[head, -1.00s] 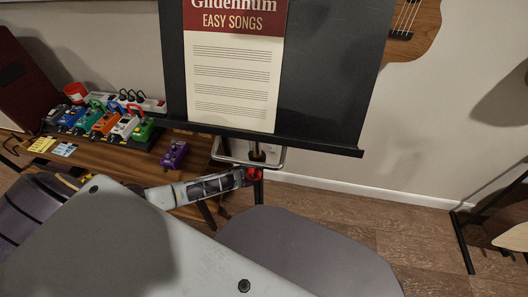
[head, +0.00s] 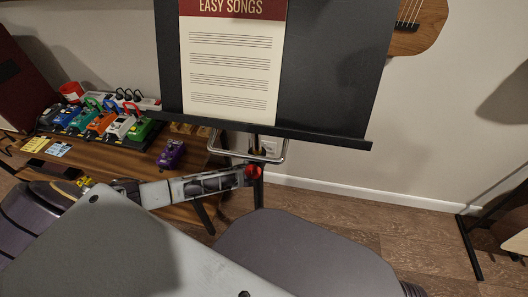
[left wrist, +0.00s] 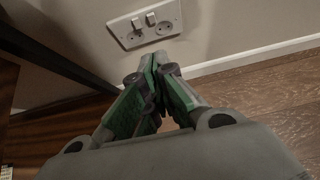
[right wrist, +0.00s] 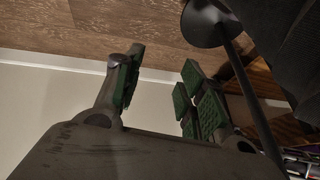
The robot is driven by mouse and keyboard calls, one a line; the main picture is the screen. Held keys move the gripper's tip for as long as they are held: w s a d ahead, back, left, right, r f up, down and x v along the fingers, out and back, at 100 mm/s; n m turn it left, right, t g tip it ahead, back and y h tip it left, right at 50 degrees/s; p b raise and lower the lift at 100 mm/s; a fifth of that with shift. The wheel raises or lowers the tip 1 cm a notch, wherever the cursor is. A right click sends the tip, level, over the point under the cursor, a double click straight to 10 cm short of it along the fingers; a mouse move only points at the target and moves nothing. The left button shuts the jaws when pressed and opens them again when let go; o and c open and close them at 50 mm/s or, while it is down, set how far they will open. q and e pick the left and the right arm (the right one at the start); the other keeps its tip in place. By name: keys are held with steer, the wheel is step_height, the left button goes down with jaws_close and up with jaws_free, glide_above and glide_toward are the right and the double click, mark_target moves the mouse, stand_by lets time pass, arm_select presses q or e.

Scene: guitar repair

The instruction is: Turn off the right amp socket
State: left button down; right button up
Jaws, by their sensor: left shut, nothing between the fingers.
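A white double wall socket (left wrist: 146,24) shows at the top of the left wrist view, with two rocker switches side by side. Its right switch (left wrist: 150,18) sits near its right outlet (left wrist: 165,28). No plug shows in either outlet. In the head view the socket (head: 269,149) is partly hidden behind the music stand's pole and frame. My left gripper (left wrist: 153,75) is shut and empty, its tips below the socket in the left wrist view and apart from it. My right gripper (right wrist: 163,65) is open and empty, away from the socket.
A black music stand (head: 338,60) with a songbook (head: 228,85) blocks part of the wall. A wooden table (head: 110,160) at the left holds several pedals and a purple pedal (head: 171,153). A guitar (head: 420,25) hangs at upper right. The floor (head: 400,220) at right is mostly clear.

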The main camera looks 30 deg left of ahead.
arm_select(q)
steer(key=shift+w+f, duration=0.1)
arm_select(e)
steer(key=shift+f, duration=0.15)
arm_select(q)
steer(key=b, duration=0.8)
glide_toward(265, 145)
steer(key=w+f, duration=0.3)
steer(key=f, duration=0.2)
steer(key=shift+w+a+f, duration=0.35)
steer(key=shift+w+f, duration=0.05)
arm_select(e)
step_height(265, 145, down, 12)
steer(key=w+a+m+t+y, duration=0.1)
steer(key=a+t, duration=0.1)
steer(key=shift+a+y, duration=0.35)
steer(key=shift+y, duration=0.05)
arm_select(q)
steer(key=shift+w+r+p, duration=0.1)
steer(key=shift+r+p, duration=0.05)
steer(key=shift+p, duration=0.15)
arm_select(e)
steer(key=shift+r, duration=0.2)
